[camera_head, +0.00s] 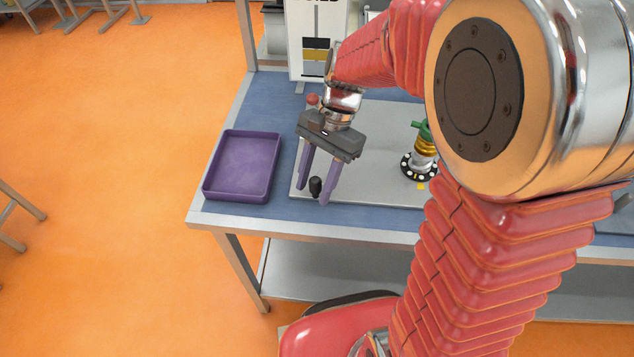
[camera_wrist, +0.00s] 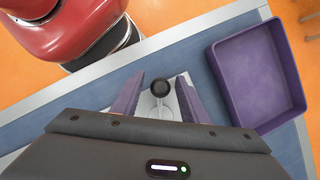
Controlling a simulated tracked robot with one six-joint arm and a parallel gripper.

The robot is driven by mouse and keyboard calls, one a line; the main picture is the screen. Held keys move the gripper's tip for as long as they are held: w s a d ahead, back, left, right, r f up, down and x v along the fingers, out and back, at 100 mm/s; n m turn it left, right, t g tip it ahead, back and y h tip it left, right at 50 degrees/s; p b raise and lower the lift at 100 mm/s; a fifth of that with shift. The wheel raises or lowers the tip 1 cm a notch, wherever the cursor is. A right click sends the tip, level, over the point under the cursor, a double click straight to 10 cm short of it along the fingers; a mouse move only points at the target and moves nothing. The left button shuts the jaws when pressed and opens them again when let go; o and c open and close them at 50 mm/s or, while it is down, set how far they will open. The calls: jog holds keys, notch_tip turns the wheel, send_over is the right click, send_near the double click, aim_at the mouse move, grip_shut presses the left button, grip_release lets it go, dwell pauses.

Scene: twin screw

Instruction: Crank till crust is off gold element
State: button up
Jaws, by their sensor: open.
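My gripper (camera_head: 312,192) is open, its two purple fingers pointing down on either side of a black knob (camera_head: 316,185). In the wrist view the knob (camera_wrist: 160,88) shows between the fingertips (camera_wrist: 160,85), with a pale crank arm under it; I cannot tell whether the fingers touch it. A gold ringed element (camera_head: 424,148) stands upright at the right of the grey plate, on a black round base with white dots. A green part (camera_head: 422,130) sits at its top. My arm hides what lies right of it, and I cannot make out crust on the gold.
A purple empty tray (camera_head: 242,166) sits left of the grey plate (camera_head: 380,180) on the blue bench top (camera_head: 225,212). A small red ball (camera_head: 312,99) is behind my gripper. A sign board (camera_head: 316,40) stands at the back. The tray also shows in the wrist view (camera_wrist: 258,78).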

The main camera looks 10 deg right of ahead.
jog(key=shift+r, duration=0.15)
jog(key=v, duration=1.3)
jog(key=shift+r, duration=0.25)
